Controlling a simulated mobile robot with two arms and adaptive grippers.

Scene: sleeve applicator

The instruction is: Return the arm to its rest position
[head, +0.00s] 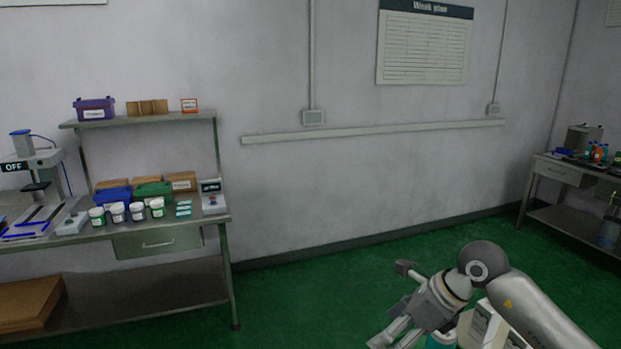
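My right arm (540,308) comes in from the lower right and is bent at a dark round joint. Its gripper (391,304) points left over the green floor, with its fingers spread apart and nothing visible between them. My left arm and gripper are not in view.
A workbench (165,240) on the left holds several jars, blue and green bins and a device with an "OFF" sign (14,167). A second table (560,172) stands at the far right. The middle floor is clear.

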